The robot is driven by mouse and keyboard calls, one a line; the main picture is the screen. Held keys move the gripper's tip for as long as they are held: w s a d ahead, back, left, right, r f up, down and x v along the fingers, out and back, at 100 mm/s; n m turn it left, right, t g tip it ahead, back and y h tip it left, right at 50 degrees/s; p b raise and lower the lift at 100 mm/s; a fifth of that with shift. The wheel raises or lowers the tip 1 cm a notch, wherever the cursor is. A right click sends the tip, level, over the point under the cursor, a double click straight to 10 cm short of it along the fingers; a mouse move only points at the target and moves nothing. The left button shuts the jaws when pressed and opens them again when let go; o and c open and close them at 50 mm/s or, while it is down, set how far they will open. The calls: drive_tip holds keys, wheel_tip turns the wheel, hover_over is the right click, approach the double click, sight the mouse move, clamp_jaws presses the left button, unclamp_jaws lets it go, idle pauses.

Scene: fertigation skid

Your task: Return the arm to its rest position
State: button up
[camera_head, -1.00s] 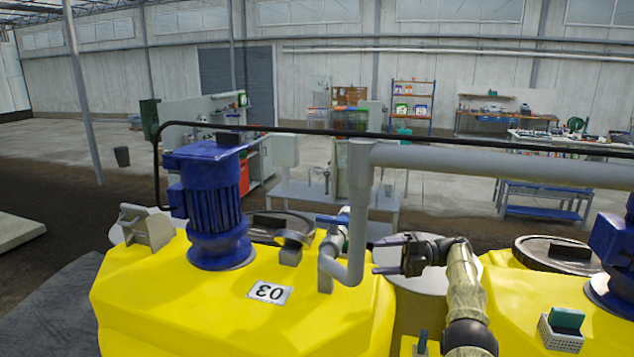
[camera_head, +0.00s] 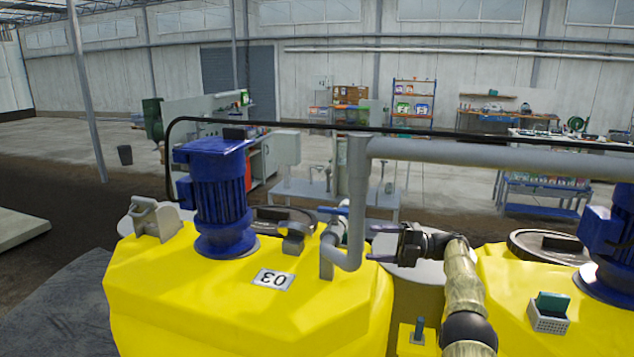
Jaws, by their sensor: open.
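My gripper (camera_head: 382,243) is at the centre right, pointing left toward the grey pipe. Its two dark fingers are spread with nothing seen between them. My arm (camera_head: 462,285) comes up from the bottom of the picture and bends left at the wrist. The fingertips are close to the lower bend of the grey pipe (camera_head: 356,200); whether they touch it I cannot tell. A blue-handled valve (camera_head: 333,211) sits on this pipe, left of my gripper.
A yellow tank (camera_head: 200,300) marked 03 carries a blue motor (camera_head: 217,190). A second yellow tank (camera_head: 505,290) stands at right with another blue motor (camera_head: 612,235). A thick grey pipe (camera_head: 500,155) and a black hose (camera_head: 300,123) cross above my gripper.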

drive_tip(key=w+r+m+t+h, duration=0.4)
drive_tip(key=w+r+m+t, duration=0.6)
drive_tip(key=m+t, duration=0.5)
drive_tip(key=s+d+f+m+g+h, duration=0.1)
drive_tip(key=s+f+m+g+h, duration=0.1)
drive_tip(key=s+f+m+h, duration=0.55)
drive_tip(key=s+d+f+m+g+h, duration=0.15)
drive_tip(key=s+f+m+h, duration=0.25)
drive_tip(key=s+m+h, duration=0.45)
drive_tip(key=s+a+f+m+g, duration=0.1)
drive_tip(key=s+f+m+g, duration=0.2)
drive_tip(key=s, duration=0.7)
drive_tip(key=s+a+f+g+y, duration=0.1)
drive_tip(key=s+f+g, duration=0.3)
drive_tip(key=s, duration=0.7)
drive_tip(key=s+a+f+m+g, duration=0.15)
drive_tip(key=s+f, duration=0.25)
drive_tip(key=s, duration=0.6)
wheel_tip(320, 180, down, 16)
drive_tip(key=s+b, duration=0.1)
drive_tip(key=b, duration=1.4)
drive_tip(key=shift+d, duration=0.25)
drive_tip(key=shift+s, duration=0.1)
